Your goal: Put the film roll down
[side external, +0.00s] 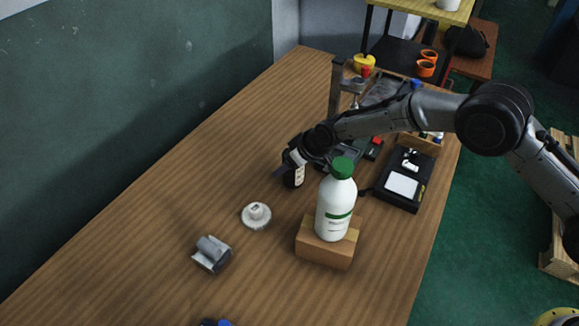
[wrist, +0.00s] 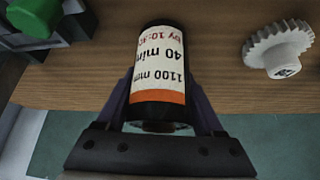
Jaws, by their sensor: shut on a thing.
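The film roll (wrist: 160,62) is a black cylinder with a white printed label and an orange band. In the wrist view my gripper (wrist: 163,100) has a finger on each side of it and is shut on it. In the side view the roll (side external: 294,178) hangs below my gripper (side external: 291,163), behind and left of the white bottle. My gripper hides part of the roll there. I cannot tell whether the roll's lower end touches the wooden table (side external: 150,225).
A black scale-like device (side external: 403,185) is at right. The table's left side is clear.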

